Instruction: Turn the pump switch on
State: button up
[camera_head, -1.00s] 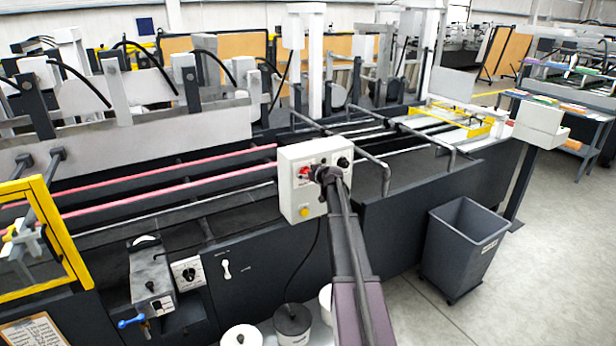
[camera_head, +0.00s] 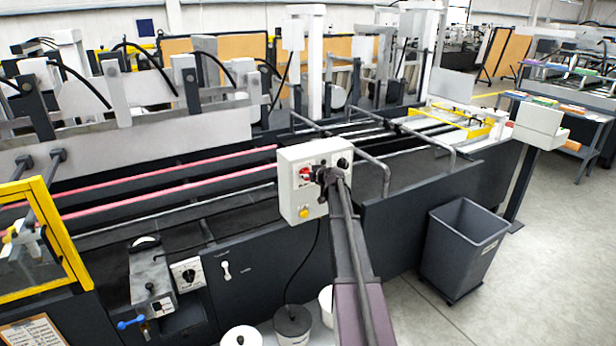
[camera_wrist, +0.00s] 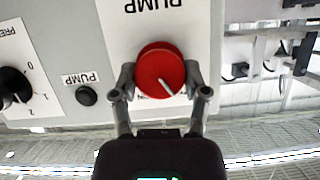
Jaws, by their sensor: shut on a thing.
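The pump switch (camera_wrist: 161,70) is a round red knob with a white pointer line, on a pale plate lettered PUMP. In the wrist view the pointer slants toward the lower right of the picture. My gripper (camera_wrist: 161,88) is shut on the knob, one finger on each side of it. In the head view the red knob (camera_head: 304,174) shows at the left of my gripper (camera_head: 322,175), on the front of the white control box (camera_head: 291,203). My wrist hides part of the box face there.
A small dark PUMP button (camera_wrist: 86,96) and a black PRESS dial (camera_wrist: 14,86) sit beside the switch. A yellow button (camera_head: 304,213) is low on the box. A grey bin (camera_head: 463,243) stands on the floor to the right, with open floor beyond it.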

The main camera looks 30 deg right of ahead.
jog(key=shift+d+f+m+y+b, duration=0.15)
jog(key=shift+m+y+b, duration=0.2)
jog(key=shift+m+y, duration=0.7)
jog(key=m+y+b, duration=0.1)
jog(key=m, duration=0.2)
jog(key=shift+f+t, duration=0.1)
jog(key=shift+t, duration=0.2)
jog(key=shift+m+t+y+b, duration=0.3)
jog(key=shift+m+y+b, duration=0.45)
jog(key=shift+m+b, duration=0.4)
jog(key=shift+m+t+y+b, duration=0.3)
jog(key=shift+m+y+b, duration=0.15)
jog(key=shift+m, duration=0.55)
jog(key=o, duration=1.1)
jog(key=shift+w, duration=0.1)
jog(key=shift+o, duration=0.2)
